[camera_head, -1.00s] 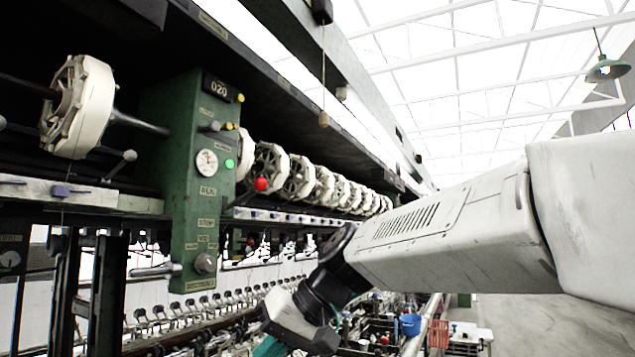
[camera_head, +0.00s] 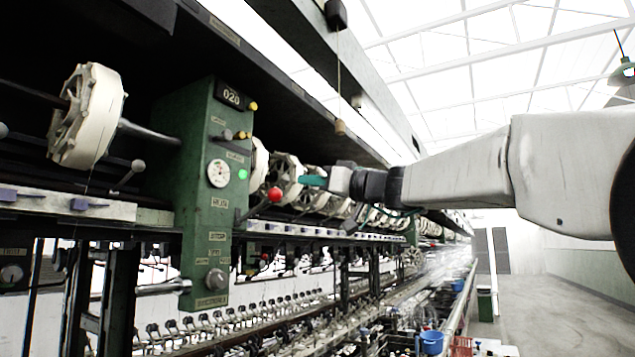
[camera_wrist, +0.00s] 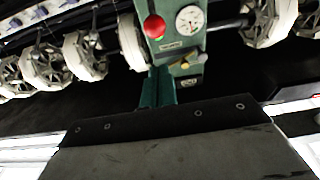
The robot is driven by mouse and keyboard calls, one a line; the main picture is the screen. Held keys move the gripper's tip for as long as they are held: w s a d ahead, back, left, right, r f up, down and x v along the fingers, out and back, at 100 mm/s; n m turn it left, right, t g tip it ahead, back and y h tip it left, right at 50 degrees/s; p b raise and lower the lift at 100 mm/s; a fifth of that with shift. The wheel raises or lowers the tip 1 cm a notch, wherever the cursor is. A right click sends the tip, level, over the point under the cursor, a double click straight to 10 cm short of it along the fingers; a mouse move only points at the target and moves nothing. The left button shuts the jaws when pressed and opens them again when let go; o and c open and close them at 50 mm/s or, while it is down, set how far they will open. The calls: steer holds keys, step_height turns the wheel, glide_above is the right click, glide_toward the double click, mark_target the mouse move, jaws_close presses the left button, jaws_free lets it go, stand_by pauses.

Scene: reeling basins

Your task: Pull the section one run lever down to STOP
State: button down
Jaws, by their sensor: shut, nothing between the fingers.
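The run lever is a dark rod with a red ball knob (camera_head: 274,194). It sticks out to the right of the green control post (camera_head: 207,205) marked 020, slanting up to the knob. The knob also shows in the wrist view (camera_wrist: 154,27), near the top, beside the dial. My gripper (camera_head: 312,181) has teal fingers and is shut and empty. In the head view it appears just right of and slightly above the knob, apart from it. In the wrist view the teal fingers (camera_wrist: 157,88) point toward the post, below the knob in the picture.
The post carries a white dial (camera_head: 218,173), a green lamp (camera_head: 243,174) and a lower round knob (camera_head: 216,279). A row of white reels (camera_head: 287,178) runs behind my gripper. A cord with a wooden pull (camera_head: 340,127) hangs above. An open aisle (camera_head: 535,310) lies right.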

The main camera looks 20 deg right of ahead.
steer(key=x, duration=0.9)
steer(key=shift+w+a, duration=0.3)
steer(key=shift+a, duration=0.05)
steer(key=shift+f, duration=0.1)
steer(key=shift+f, duration=0.45)
